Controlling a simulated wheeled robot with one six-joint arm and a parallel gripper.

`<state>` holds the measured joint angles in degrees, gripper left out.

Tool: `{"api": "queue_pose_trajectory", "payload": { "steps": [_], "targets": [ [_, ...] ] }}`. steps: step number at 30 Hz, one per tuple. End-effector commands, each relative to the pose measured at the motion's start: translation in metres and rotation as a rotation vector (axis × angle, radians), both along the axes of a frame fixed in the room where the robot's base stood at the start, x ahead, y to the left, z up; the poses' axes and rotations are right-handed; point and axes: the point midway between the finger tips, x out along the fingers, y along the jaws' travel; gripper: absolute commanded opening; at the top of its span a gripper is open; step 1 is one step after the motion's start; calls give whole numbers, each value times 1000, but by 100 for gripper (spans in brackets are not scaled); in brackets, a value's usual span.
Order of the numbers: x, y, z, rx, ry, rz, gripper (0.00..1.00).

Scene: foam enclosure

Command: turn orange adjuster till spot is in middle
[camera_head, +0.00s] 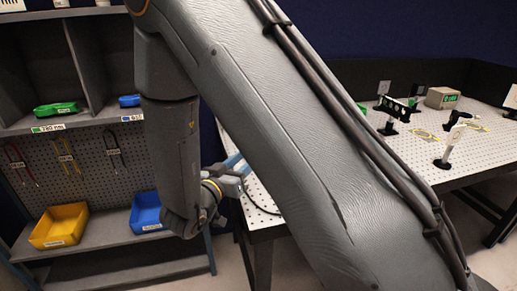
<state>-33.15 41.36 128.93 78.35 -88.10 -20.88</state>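My arm crosses the middle of the view and hides much of the scene. Its wrist end shows low at the centre, in front of the left edge of the perforated optical table (362,158). My gripper (233,172) is only partly visible there, and its fingers cannot be made out. I cannot make out an orange adjuster or a light spot. On the table stand a black mount with several holes (394,108), a dark angled device (457,118) and a white card on a post (450,146). Yellow markings (425,134) lie flat among them.
A grey box (442,97) stands at the table's back. At left, a shelf unit holds a green bin (56,108), a yellow bin (60,225) and a blue bin (146,211). Tools hang on its pegboard (90,150). Floor shows between shelf and table.

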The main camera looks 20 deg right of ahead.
Motion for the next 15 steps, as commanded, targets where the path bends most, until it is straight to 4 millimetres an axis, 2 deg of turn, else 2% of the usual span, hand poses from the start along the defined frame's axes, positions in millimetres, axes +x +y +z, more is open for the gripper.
{"api": "queue_pose_trajectory", "payload": {
  "steps": [9, 15],
  "targets": [
    [33, -35, 2, 2, -1, -4, 39],
    [47, -49, 1, 2, -1, -1, 39]
  ]
}}
